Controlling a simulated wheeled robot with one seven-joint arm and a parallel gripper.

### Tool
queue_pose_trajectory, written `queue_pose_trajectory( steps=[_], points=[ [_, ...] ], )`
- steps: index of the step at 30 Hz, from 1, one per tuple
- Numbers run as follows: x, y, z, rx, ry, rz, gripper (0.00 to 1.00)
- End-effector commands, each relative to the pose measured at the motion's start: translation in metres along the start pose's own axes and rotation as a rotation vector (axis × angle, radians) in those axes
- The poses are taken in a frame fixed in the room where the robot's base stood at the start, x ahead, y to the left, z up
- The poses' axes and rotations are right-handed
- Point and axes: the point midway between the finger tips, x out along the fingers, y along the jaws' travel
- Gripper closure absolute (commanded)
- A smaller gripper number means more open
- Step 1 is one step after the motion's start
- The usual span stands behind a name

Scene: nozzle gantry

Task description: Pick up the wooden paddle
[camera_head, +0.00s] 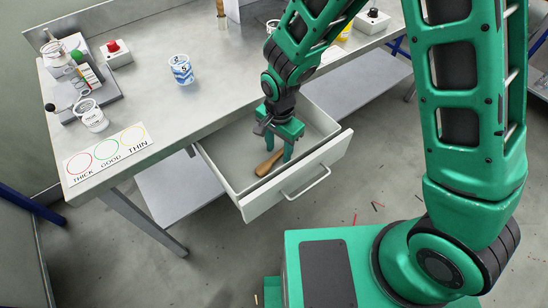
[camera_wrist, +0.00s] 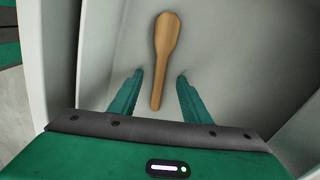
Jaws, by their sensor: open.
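The wooden paddle (camera_wrist: 165,50) lies in the open drawer (camera_head: 325,158) below the table. In the wrist view its wide end points away from me and its narrow handle reaches toward the space between my fingers. In the head view the paddle (camera_head: 268,164) shows beside my gripper, partly hidden by it. My gripper (camera_head: 279,158) is over the drawer, pointing down, with its fingers apart. In the wrist view my gripper (camera_wrist: 160,85) has one finger on each side of the handle, with gaps on both sides. I cannot tell the height of the fingertips above the drawer floor.
The drawer walls surround my gripper closely; its front has a handle (camera_head: 307,184). The table's middle is mostly clear.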

Motion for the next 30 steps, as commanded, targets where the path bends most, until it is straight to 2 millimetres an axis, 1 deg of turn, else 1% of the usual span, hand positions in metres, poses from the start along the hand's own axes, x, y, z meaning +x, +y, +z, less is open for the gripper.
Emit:
queue_pose_trajectory(
  steps=[5, 6, 11, 19, 22, 26, 30],
  points=[
    [0.0, 0.0, 0.0, 0.0, 0.0, 0.0, 0.57],
    [0.0, 0.0, 0.0, 0.0, 0.0, 0.0, 0.62],
    [0.0, 0.0, 0.0, 0.0, 0.0, -0.001, 1.0],
    [-0.001, -0.001, 0.0, 0.0, 0.0, -0.001, 1.0],
    [-0.005, -0.001, 0.0, 0.0, 0.0, -0.003, 1.0],
    [-0.02, -0.002, 0.0, 0.0, 0.001, -0.005, 1.0],
    [-0.045, -0.002, -0.001, 0.0, 0.001, -0.006, 1.0]
  ],
)
